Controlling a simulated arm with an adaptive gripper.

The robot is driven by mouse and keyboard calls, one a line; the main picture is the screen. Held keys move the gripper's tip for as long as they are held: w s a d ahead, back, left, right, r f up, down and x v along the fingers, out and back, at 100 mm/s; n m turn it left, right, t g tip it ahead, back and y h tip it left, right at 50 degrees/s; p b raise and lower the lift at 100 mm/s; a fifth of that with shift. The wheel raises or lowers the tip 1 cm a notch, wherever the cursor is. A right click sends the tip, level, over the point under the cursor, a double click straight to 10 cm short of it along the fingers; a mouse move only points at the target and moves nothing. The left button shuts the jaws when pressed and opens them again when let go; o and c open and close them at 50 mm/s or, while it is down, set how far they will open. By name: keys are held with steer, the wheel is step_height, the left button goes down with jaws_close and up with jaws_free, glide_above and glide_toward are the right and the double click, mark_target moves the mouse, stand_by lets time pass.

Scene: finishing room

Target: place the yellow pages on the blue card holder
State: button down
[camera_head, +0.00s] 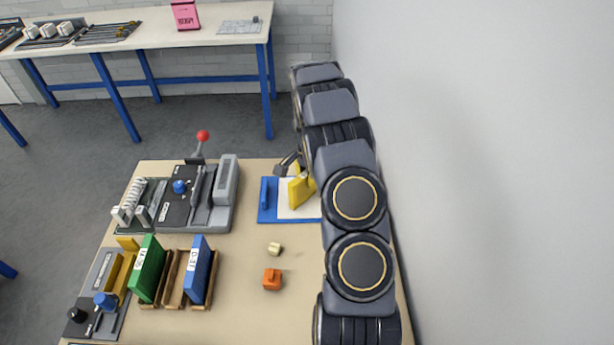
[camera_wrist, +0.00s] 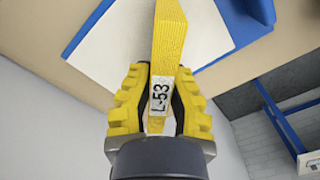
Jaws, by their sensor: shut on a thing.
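The yellow pages (camera_wrist: 169,40) are a thick yellow block with a white label reading L-53. My gripper (camera_wrist: 160,98) has yellow ribbed fingers shut on the label end of the block. In the head view the pages (camera_head: 301,191) stand over the white sheet of a flat blue board with a raised blue bar, which I take for the blue card holder (camera_head: 265,214). The holder (camera_wrist: 237,22) also shows behind the pages in the wrist view. I cannot tell whether the pages touch the sheet. My arm hides the holder's right side.
A small cream block (camera_head: 275,249) and an orange block (camera_head: 272,279) lie nearer. Green (camera_head: 148,270) and blue binders (camera_head: 197,270) stand in wooden racks at left. A grey lever device (camera_head: 190,195) stands left of the holder. A wall (camera_head: 480,170) rises at right.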

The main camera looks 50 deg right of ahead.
steer(key=shift+f, duration=0.1)
steer(key=c, duration=1.2)
jaws_free()
steer(key=shift+o, duration=0.2)
